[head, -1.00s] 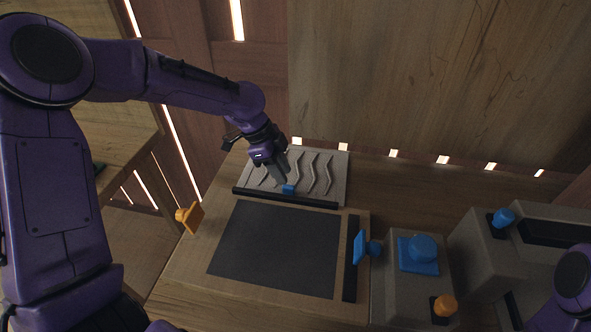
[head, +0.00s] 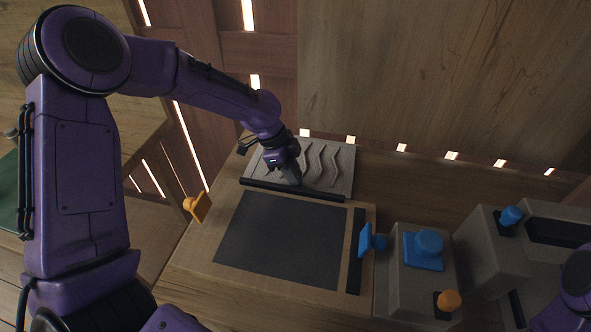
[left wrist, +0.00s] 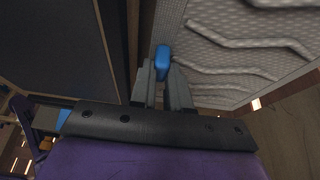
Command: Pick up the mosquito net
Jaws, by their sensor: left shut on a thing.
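A small blue piece (left wrist: 162,62) shows between the fingertips of my left gripper (left wrist: 161,76) in the left wrist view. My left gripper is shut on it. In the head view, my left gripper (head: 291,180) is at the black bar along the near edge of a pale grey panel with wavy ridges (head: 325,172); the fingers hide the blue piece there. In the left wrist view the panel (left wrist: 225,50) has a fine dotted, mesh-like texture. I cannot tell for sure which part is the mosquito net. My right gripper is out of view.
A wooden box with a dark flat top (head: 280,240) lies in front of the panel. An orange knob (head: 199,207) is on its left side, a blue knob (head: 367,241) on its right. Grey bins with a blue handle (head: 424,248) and an orange knob (head: 448,300) stand to the right.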

